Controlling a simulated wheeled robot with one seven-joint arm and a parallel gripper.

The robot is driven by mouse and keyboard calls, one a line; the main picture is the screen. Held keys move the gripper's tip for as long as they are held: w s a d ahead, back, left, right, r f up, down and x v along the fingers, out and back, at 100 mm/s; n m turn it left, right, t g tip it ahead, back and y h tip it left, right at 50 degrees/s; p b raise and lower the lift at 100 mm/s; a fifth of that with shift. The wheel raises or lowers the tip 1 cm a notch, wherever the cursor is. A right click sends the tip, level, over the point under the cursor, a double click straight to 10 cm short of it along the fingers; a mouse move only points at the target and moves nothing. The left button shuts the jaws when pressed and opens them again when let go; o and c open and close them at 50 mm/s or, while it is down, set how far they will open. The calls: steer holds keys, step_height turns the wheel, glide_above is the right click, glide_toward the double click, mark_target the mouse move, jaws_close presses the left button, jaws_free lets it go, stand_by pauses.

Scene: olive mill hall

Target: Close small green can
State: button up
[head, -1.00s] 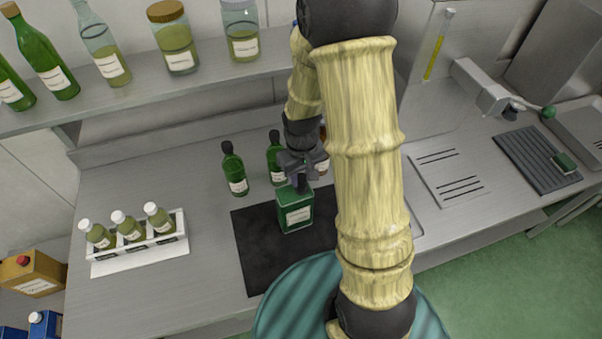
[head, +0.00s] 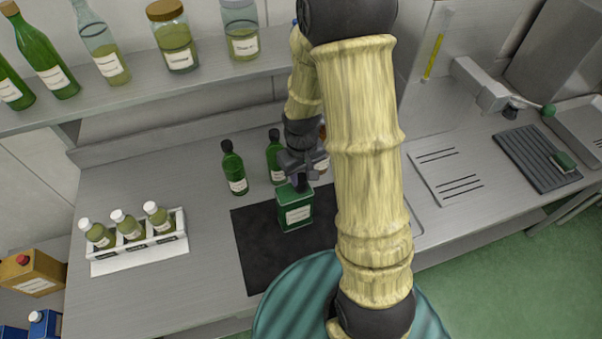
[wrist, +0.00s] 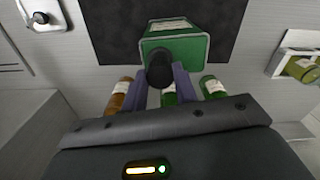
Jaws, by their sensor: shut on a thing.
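The small green can (head: 296,211) stands upright on the black mat (head: 256,254), its white label facing me. In the wrist view the can (wrist: 186,47) shows from above, with a round black cap (wrist: 159,70) at its top. My gripper (head: 301,179) is over the can's top and shut on the black cap. In the wrist view the fingers of my gripper (wrist: 162,84) sit on either side of the cap. Whether the cap is fully seated on the can is hidden by the fingers.
Two green bottles (head: 235,172) (head: 275,158) and a brown bottle (wrist: 119,95) stand close behind the can. A white rack (head: 140,251) with several small bottles is at the left. A shelf (head: 130,100) with bottles and jars runs above.

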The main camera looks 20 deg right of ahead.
steer(key=shift+f+b, duration=0.8)
steer(key=shift+f, duration=0.4)
stand_by(2.3)
steer(key=o, duration=0.9)
steer(key=shift+c, duration=1)
